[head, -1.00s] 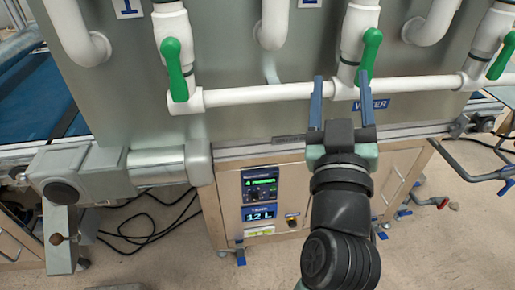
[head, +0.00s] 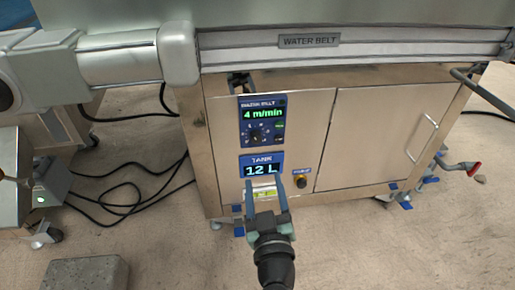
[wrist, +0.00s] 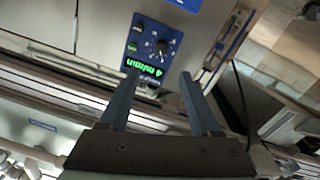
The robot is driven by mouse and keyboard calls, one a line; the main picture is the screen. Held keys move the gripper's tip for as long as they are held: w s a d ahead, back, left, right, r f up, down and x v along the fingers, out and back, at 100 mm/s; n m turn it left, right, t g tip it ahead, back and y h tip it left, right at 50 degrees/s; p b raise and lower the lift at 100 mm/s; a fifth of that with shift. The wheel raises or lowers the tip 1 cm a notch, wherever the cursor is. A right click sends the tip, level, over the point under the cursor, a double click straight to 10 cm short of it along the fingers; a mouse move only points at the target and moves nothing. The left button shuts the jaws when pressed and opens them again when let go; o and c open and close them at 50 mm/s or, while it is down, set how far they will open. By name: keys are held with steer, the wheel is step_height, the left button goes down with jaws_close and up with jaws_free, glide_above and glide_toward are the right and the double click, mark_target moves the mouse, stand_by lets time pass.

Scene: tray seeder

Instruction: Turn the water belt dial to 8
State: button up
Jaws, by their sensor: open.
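The water belt dial (head: 256,134) is a dark round knob with a ring of marks on a blue control panel (head: 243,104). The green display above it reads 4 m/min. In the wrist view the dial (wrist: 161,47) appears upside down, beyond the fingertips and roughly between their lines. My gripper (head: 264,183) is open and empty. In the head view its fingers point up toward the cabinet, below the dial and over the tank display's lower edge. In the wrist view my gripper (wrist: 159,82) shows two blue-grey fingers spread apart, not touching the dial.
A tank display (head: 262,168) reading 12 L sits below the panel. The steel cabinet's door (head: 375,135) is on the right. The WATER BELT rail (head: 400,45) overhangs above. Black cables (head: 125,205) lie on the floor at left.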

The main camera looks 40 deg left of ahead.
mark_target(257, 141)
steer(key=b+x, duration=0.2)
steer(key=x, duration=1.1)
steer(key=shift+f, duration=0.1)
jaws_close()
